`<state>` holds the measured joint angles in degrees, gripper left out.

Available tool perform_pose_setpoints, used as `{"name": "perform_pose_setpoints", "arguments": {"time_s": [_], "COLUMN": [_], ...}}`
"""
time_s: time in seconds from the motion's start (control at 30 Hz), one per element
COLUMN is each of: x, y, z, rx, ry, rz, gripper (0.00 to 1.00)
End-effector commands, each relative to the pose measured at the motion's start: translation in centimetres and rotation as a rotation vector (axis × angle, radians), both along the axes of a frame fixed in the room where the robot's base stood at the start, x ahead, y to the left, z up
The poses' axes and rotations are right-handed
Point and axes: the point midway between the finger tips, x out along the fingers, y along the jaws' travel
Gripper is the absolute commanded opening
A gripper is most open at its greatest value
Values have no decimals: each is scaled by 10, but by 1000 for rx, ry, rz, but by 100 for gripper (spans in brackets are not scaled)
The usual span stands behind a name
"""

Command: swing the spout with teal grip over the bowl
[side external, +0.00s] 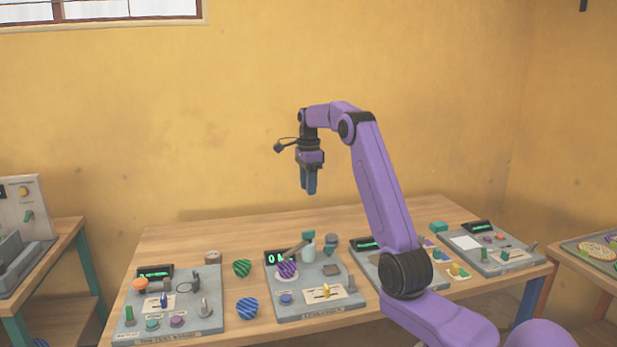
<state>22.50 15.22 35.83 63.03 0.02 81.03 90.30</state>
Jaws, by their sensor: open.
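The teal grip (308,235) sits at the top of a pale upright post on the middle grey board (317,306). A grey-brown bar that looks like the spout (295,250) slants from beside the grip down and left. A purple striped round thing (287,268) lies below the bar's left end, on a pale rim that may be the bowl; I cannot tell clearly. My gripper (309,191) points down, open and empty, in the air well above the middle board, apart from the grip.
More grey boards with controls stand on the wooden table to the left (168,304) and right (487,249). A green striped thing (242,268) and a blue striped thing (247,308) lie between the left and middle boards. My arm hides part of the board right of the middle.

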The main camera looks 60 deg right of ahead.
Motion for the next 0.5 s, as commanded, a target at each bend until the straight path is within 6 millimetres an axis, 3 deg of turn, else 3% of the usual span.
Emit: {"name": "perform_pose_setpoints", "arguments": {"time_s": [0.2,0.5], "x": [0,0], "y": [0,0], "z": [20,24], "rx": [0,0], "ry": [0,0], "rz": [-1,-1], "gripper": [40,40]}}
